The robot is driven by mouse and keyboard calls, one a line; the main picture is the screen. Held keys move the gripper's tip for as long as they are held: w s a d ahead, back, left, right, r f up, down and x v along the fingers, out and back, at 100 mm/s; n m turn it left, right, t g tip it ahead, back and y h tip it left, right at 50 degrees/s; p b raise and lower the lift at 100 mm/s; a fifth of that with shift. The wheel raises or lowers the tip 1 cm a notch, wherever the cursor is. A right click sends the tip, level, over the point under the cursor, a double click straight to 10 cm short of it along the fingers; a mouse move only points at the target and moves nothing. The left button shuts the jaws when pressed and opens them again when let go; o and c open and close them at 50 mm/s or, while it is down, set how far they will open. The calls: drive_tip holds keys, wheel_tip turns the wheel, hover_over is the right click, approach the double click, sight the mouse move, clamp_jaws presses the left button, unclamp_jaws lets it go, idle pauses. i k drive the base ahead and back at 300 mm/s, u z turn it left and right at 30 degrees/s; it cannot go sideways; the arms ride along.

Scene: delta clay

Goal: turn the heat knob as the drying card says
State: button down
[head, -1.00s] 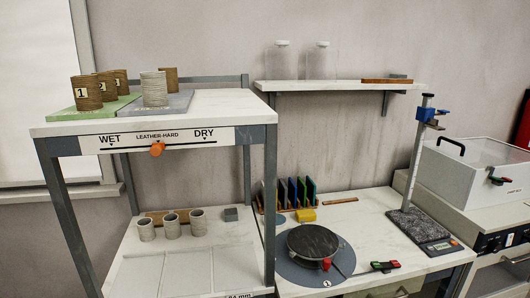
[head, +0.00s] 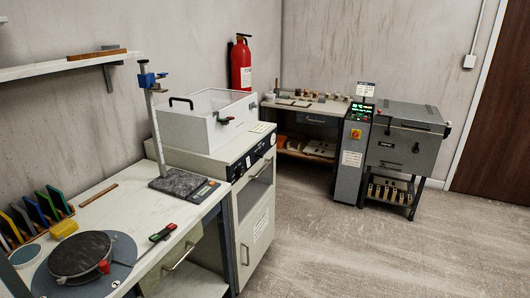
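A white cabinet (head: 246,213) stands in the middle, beside the worktable. A black control strip (head: 256,156) with small light marks and knob-like parts runs along its top front edge. Which part is the heat knob, and where it points, is too small to tell. Neither can be read, and I cannot tell if either is the drying card. My gripper is not in view.
A clear-lidded box (head: 210,120) sits on the cabinet. A worktable (head: 120,200) with a turntable (head: 82,256) stands at left. A grey kiln-like unit (head: 405,140) with a control column (head: 352,150) stands at the back right. The floor (head: 350,250) in front is clear.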

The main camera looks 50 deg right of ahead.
sight(240, 171)
drive_tip(key=z, duration=4.75)
drive_tip(key=i, duration=0.1)
drive_tip(key=u, duration=3.3)
drive_tip(key=k, duration=0.9)
drive_tip(key=u, duration=0.15)
drive_tip(key=i, duration=0.8)
